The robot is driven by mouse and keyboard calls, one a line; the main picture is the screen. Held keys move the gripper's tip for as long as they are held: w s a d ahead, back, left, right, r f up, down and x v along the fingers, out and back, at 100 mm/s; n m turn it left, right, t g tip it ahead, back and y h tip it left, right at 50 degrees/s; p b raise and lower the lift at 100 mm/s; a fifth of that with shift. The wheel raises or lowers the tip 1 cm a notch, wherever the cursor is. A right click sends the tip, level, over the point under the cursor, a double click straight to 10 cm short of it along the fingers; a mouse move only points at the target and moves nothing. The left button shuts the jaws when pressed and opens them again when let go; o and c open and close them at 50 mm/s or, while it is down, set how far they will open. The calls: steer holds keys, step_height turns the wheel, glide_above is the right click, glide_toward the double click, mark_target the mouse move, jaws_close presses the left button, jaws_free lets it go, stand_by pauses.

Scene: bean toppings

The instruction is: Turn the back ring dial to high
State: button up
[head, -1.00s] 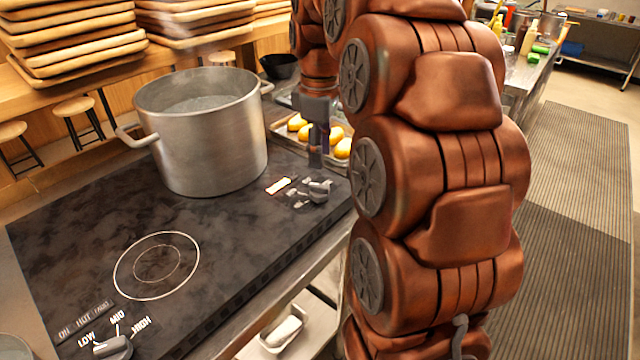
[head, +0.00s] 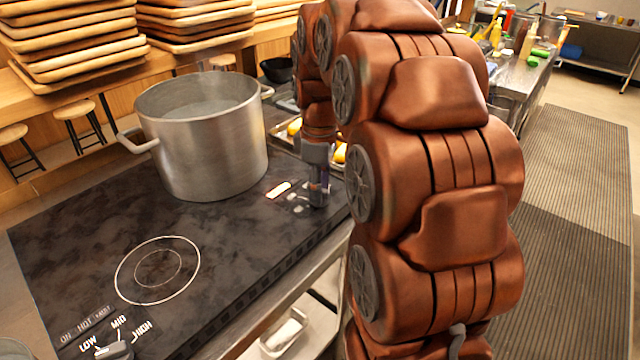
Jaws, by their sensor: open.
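The black cooktop (head: 70,235) has a back ring under a large metal pot (head: 205,150). The back ring dial's printed labels (head: 298,197) show beside a small lit panel (head: 279,189). My gripper (head: 318,200) points down over the spot of the back dial, its fingers low around or right against it. The dial itself is mostly hidden behind the gripper, so its setting cannot be read. My gripper is open. The front dial (head: 115,351) stands at the bottom left by LOW, MID and HIGH marks.
The pot stands close to the left of my gripper. A tray with yellow food (head: 340,154) lies just behind it. The front ring (head: 157,270) is bare. Wooden trays (head: 75,45) are stacked on the back counter. A white container (head: 285,330) sits below the cooktop edge.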

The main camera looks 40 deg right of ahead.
jaws_close()
steer(key=shift+m, duration=0.3)
stand_by(0.3)
steer(key=m+b, duration=0.1)
steer(key=m, duration=0.8)
steer(key=shift+b, duration=0.3)
steer(key=m, duration=0.4)
steer(key=shift+m, duration=2.1)
